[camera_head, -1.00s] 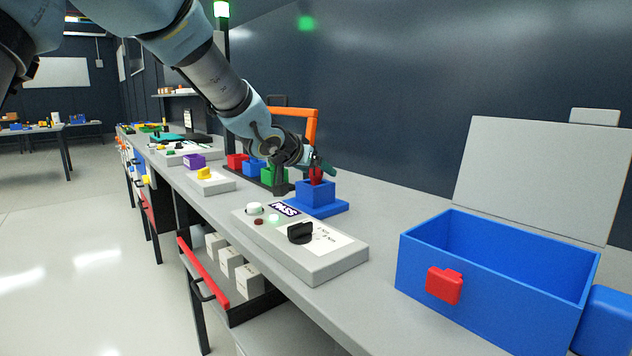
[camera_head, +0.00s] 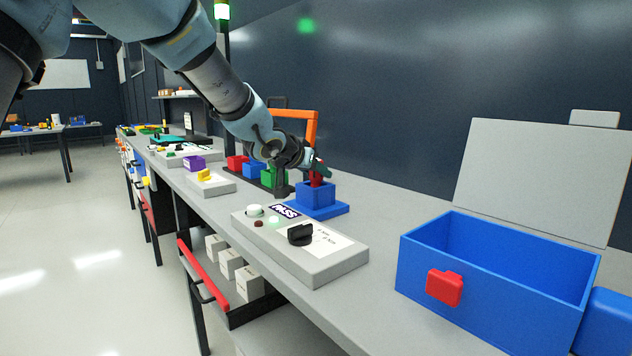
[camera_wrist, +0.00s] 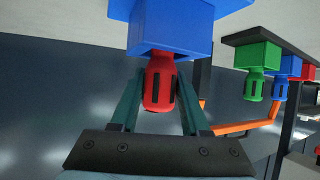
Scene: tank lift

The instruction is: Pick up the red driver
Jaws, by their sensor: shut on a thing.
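The red driver (camera_head: 316,179) stands upright in the blue holder (camera_head: 318,197) on the bench, with its red handle above the holder. My gripper (camera_head: 319,169) is at the handle from above. In the wrist view, which looks inverted, the red driver (camera_wrist: 159,84) lies between the two teal fingers of my gripper (camera_wrist: 158,76), and they are shut on its handle. The driver's lower end is hidden inside the blue holder (camera_wrist: 172,28).
A grey panel (camera_head: 335,262) with a black knob and a PASS label lies in front of the holder. Red, blue and green (camera_head: 272,177) blocks stand in a rack to the left, near an orange frame (camera_head: 312,128). An open blue box (camera_head: 480,298) is at the right.

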